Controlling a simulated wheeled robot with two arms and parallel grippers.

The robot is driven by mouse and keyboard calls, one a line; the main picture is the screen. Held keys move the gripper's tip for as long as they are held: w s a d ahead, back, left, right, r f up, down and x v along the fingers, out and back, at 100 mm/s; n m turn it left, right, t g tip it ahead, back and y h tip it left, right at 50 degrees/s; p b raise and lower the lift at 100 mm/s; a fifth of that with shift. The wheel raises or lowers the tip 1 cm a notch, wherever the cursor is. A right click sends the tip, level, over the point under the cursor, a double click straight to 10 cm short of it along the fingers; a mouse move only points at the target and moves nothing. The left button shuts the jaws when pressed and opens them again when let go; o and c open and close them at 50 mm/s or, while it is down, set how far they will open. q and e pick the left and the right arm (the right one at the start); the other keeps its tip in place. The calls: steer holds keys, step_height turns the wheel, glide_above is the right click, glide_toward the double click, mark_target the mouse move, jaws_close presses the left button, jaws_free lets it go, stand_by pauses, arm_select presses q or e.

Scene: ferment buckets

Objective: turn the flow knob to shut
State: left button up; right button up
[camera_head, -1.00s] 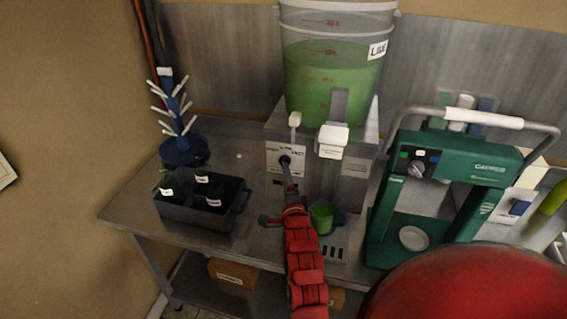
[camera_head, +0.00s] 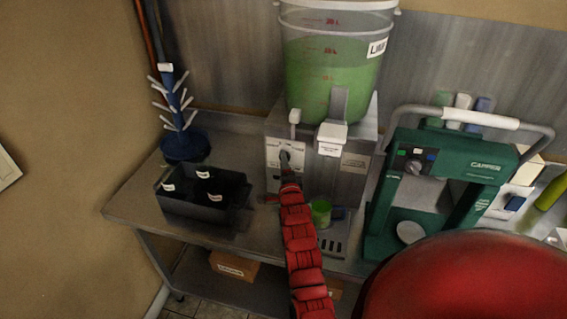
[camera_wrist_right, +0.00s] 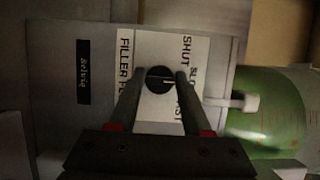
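The flow knob (camera_wrist_right: 159,80) is a round black knob with a light pointer line. It sits on a white label with sideways lettering, including SHUT, on the front of the grey filler (camera_head: 353,180). In the wrist view its pointer line points right. My right gripper (camera_wrist_right: 159,75) is open, with one fingertip on each side of the knob. I cannot tell whether the fingers touch it. In the head view my right gripper (camera_head: 286,165) covers most of the knob. My left gripper is not in view.
A bucket of green liquid (camera_head: 325,75) stands on the filler. A green cup (camera_head: 320,212) stands below, right of my arm. A black crate (camera_head: 205,215) and blue bottle tree (camera_head: 183,145) are left. A green machine (camera_head: 465,165) stands right.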

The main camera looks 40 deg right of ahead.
jaws_close()
steer(key=shift+n+g+b, duration=0.85)
steer(key=shift+n+b, duration=0.95)
steer(key=shift+b, duration=0.75)
steer(key=shift+n+g+b, duration=0.85)
steer(key=shift+n+b, duration=0.95)
steer(key=shift+b, duration=0.7)
steer(key=shift+r, duration=0.1)
steer(key=o, duration=0.5)
jaws_free()
steer(key=shift+o, duration=0.2)
